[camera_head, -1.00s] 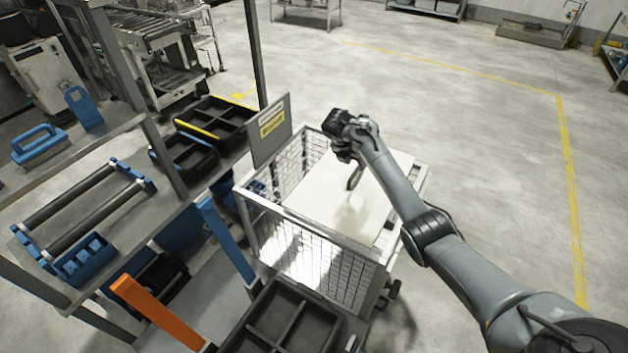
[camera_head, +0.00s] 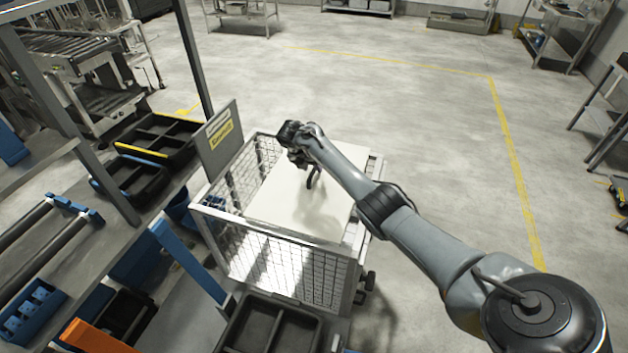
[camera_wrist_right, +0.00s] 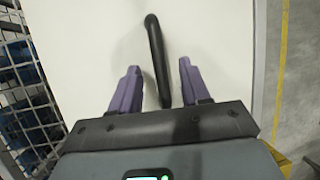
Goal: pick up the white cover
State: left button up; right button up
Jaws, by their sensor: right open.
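The white cover (camera_head: 282,198) lies flat over the wire cart (camera_head: 262,262) in the head view. It fills most of the right wrist view (camera_wrist_right: 210,30). A black handle (camera_head: 316,177) stands on the cover; in the right wrist view the handle (camera_wrist_right: 157,60) runs between the two fingers. My right gripper (camera_wrist_right: 158,70) is open, with its purple fingers on either side of the handle and not touching it. In the head view my right gripper (camera_head: 303,160) is above the cover, its fingers partly hidden. My left gripper is not in view.
A grey sign (camera_head: 219,140) stands at the cart's left edge. Black divided trays (camera_head: 158,134) sit on the bench at left. Another black tray (camera_head: 268,328) is in front of the cart. Open floor (camera_head: 430,130) lies behind and to the right.

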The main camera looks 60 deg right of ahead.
jog(key=shift+x, duration=1.1)
jog(key=shift+c, duration=0.4)
grip_shut()
jog(key=shift+r, duration=0.1)
